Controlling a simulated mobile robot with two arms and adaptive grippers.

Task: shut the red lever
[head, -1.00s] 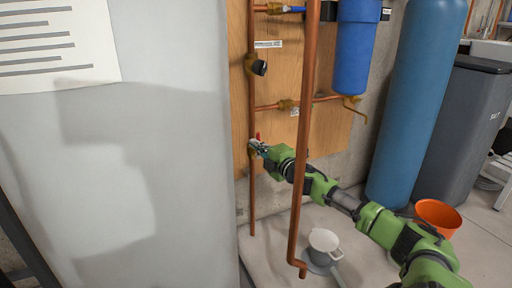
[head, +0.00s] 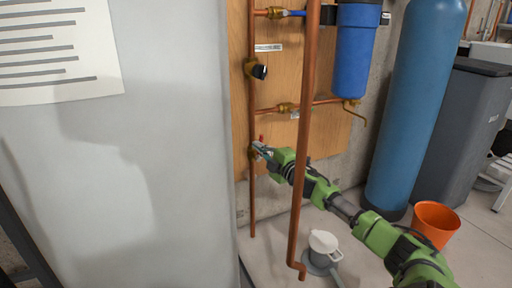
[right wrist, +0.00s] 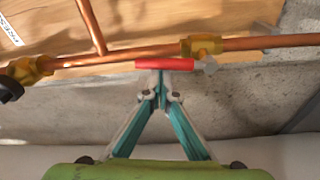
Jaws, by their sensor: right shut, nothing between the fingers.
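The red lever (right wrist: 165,65) lies close to parallel with the copper pipe (right wrist: 130,56) in the right wrist view. Its grey end sits by a brass valve body (right wrist: 203,45). In the head view only a small bit of the red lever (head: 261,138) shows, just above my right gripper (head: 260,149). My right gripper (right wrist: 160,84) is shut and empty, with its tips at the middle of the lever's near side. I cannot tell whether they touch it. My left gripper is not in view.
A thick copper pipe (head: 304,130) stands in front of my right arm. A pale grey panel (head: 120,190) fills the left.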

